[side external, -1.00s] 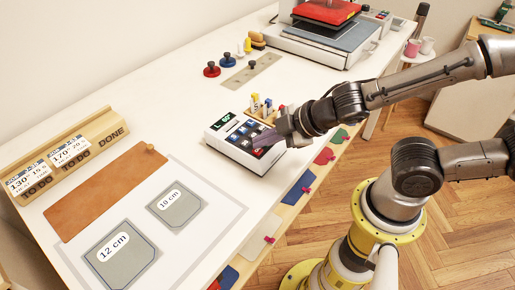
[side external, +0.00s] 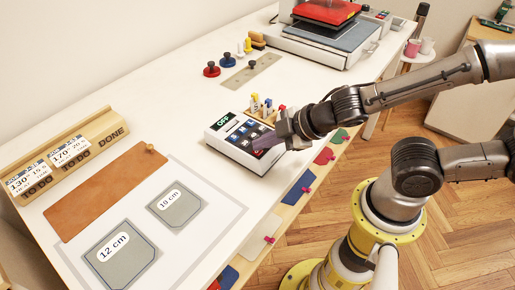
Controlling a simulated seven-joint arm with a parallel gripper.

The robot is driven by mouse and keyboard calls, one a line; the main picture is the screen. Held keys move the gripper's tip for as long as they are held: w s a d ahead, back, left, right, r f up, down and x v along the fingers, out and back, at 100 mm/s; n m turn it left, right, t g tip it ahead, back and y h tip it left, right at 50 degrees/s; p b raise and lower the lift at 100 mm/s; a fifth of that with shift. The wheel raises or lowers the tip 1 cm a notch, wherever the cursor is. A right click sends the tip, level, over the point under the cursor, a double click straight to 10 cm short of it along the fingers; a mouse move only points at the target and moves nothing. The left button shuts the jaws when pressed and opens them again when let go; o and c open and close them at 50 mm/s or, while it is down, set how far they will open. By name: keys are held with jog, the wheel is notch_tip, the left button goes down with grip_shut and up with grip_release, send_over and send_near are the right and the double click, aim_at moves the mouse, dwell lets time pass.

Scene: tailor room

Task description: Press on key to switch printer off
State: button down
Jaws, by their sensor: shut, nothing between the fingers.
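The printer (side external: 240,155) is a small white box with a dark keypad of several keys, standing near the table's front edge. Its small screen (side external: 222,122) reads "OFF". My gripper (side external: 268,143) is shut and empty, with its fingers over the right side of the keypad. The fingers hide some of the keys. I cannot tell whether the fingertips touch a key or hover just above it.
A small holder with upright sticks (side external: 262,106) stands right behind the printer. A heat press (side external: 325,35) is at the back right. Grey plates (side external: 122,255) and a brown leather strip (side external: 108,192) lie at left. Stampers (side external: 211,70) stand farther back.

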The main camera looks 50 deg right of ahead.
jog(key=shift+r, duration=0.8)
jog(key=shift+r, duration=2.5)
